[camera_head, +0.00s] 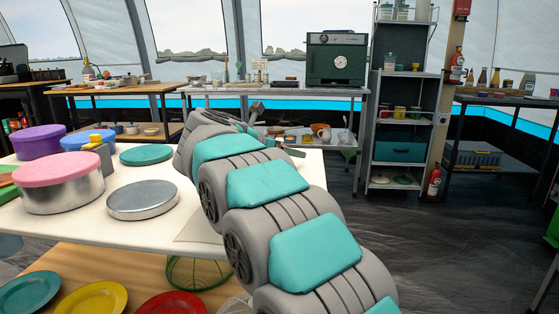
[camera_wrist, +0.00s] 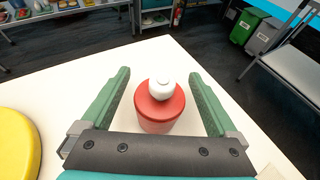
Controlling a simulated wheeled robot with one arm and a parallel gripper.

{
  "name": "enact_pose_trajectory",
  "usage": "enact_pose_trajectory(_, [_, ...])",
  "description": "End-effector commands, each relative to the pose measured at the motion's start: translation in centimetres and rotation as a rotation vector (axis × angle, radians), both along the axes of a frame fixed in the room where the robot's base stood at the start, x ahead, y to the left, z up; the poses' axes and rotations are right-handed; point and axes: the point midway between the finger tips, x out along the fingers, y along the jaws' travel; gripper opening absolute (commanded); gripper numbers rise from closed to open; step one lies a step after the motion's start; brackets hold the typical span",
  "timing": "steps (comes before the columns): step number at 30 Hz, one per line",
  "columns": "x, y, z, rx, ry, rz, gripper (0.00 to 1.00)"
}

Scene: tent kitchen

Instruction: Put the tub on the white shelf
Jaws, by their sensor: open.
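In the wrist view a red tub (camera_wrist: 160,112) with a white round knob on top stands upright on the white tabletop (camera_wrist: 65,85). My gripper (camera_wrist: 160,73) is open, with one green finger on each side of the tub. A gap shows on both sides, so the fingers do not seem to touch it. In the head view my arm hides this tub and most of the gripper. A tall pale grey shelf rack (camera_head: 405,74) stands at the back right, holding jars, cups and a teal box; I cannot tell whether it is the white shelf.
On the table are a pink-lidded metal tin (camera_head: 62,185), a round silver tin (camera_head: 142,200), a purple tub (camera_head: 36,142) and a teal disc (camera_head: 146,155). A yellow round thing (camera_wrist: 17,145) lies left of my gripper. The dark floor (camera_head: 440,240) at right is open.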

Motion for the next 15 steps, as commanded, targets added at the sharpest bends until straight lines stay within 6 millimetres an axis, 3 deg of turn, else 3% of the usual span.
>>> enact_pose_trajectory(9, [0.4,-0.2,-0.12,0.0,-0.001,0.003,0.95])
enact_pose_trajectory(15, [0.4,-0.21,-0.12,0.0,-0.001,0.002,0.72])
